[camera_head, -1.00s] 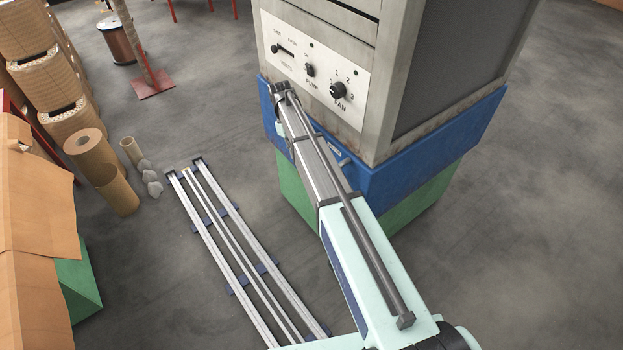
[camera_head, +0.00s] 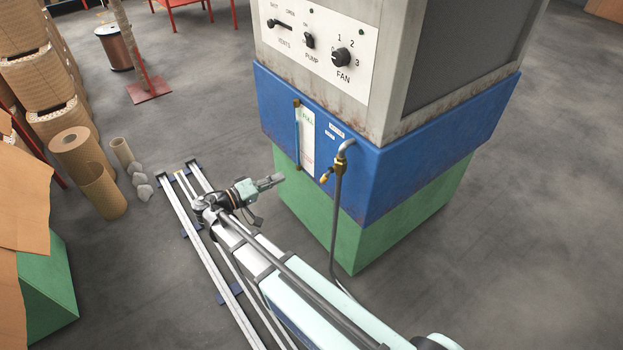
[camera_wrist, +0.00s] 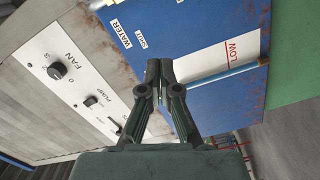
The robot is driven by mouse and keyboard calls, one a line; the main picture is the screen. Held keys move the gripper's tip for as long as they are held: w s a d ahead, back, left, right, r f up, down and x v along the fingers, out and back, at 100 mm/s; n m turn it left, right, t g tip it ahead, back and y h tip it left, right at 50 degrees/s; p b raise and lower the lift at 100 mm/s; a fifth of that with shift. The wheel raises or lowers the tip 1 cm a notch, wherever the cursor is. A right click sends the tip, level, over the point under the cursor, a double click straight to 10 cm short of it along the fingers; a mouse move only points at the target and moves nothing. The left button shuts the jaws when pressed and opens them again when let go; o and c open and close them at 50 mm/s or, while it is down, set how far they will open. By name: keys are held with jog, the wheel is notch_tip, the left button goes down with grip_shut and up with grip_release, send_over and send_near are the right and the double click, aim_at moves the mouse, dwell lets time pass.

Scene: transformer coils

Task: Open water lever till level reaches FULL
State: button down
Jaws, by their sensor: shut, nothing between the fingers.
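The blue water tank (camera_head: 400,165) is in the middle of the head view. Its white gauge strip (camera_head: 307,140) reads FULL near the top, with a thin bluish sight tube (camera_head: 297,130) on its left. The water level is hard to read. A brass valve with a yellow lever (camera_head: 325,177) sits right of the strip, on a pipe and hose. My gripper (camera_head: 277,179) is shut and empty, left of the lever and apart from it. In the wrist view, the shut fingers (camera_wrist: 159,66) lie between the WATER and SHUT labels (camera_wrist: 121,33) and the LOW mark (camera_wrist: 232,49); the lever is not visible there.
The control panel (camera_head: 315,50) with vents, pump and fan knobs is above the tank. A dark hose (camera_head: 335,225) hangs before the green base (camera_head: 390,235). Cardboard rolls (camera_head: 100,190) stand at the left.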

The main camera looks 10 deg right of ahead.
aim_at(327, 176)
jog(key=w+d+f+p, duration=0.1)
jog(key=d+f, duration=0.1)
jog(key=d, duration=0.9)
jog(key=shift+d+m, duration=0.25)
jog(key=shift+m, duration=0.05)
jog(key=shift+d, duration=0.1)
